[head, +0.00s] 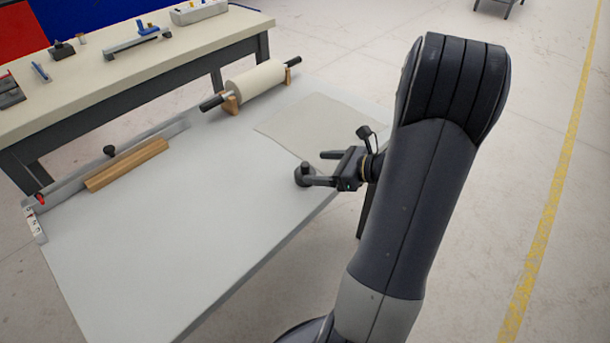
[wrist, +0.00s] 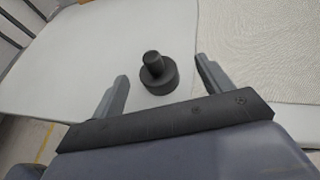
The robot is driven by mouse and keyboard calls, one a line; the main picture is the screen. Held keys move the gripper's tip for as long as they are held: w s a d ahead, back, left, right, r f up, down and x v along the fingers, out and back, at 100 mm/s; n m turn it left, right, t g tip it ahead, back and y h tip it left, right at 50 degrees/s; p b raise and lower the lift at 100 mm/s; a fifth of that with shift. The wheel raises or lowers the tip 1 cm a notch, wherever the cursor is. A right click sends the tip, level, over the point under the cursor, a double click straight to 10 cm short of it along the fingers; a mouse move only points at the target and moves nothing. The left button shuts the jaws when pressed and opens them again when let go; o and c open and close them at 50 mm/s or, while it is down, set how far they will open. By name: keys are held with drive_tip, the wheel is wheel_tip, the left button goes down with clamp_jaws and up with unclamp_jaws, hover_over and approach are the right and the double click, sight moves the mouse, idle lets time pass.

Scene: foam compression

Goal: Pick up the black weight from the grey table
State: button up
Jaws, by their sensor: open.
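The black weight (wrist: 158,78) is a short dark cylinder with a narrower knob on top. It stands upright on the grey table (wrist: 110,50). In the head view the black weight (head: 304,176) is near the table's right edge, partly overlapped by a finger. My gripper (wrist: 160,82) is open, with one finger on each side of the weight in the wrist view. The weight lies between or just beyond the fingertips, and I see no clear contact. In the head view my gripper (head: 315,168) is low over the right edge of the grey table (head: 190,230).
A beige sheet (head: 310,125) lies by the weight. A roller (head: 255,82) on wooden supports is at the back. A wooden bar (head: 127,165) and a metal rail lie at the left. A workbench (head: 130,65) with tools stands behind. The table's middle is clear.

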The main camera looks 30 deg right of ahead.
sight(309, 172)
drive_tip(key=w+a+f+b, duration=0.1)
drive_tip(key=w+a+f, duration=0.1)
drive_tip(key=shift+w+a+f, duration=0.3)
drive_tip(key=shift+a+f, duration=0.05)
drive_tip(key=shift+w+a+f, duration=0.15)
drive_tip(key=shift+w+a, duration=0.1)
drive_tip(key=shift+w, duration=0.1)
drive_tip(key=c, duration=1.5)
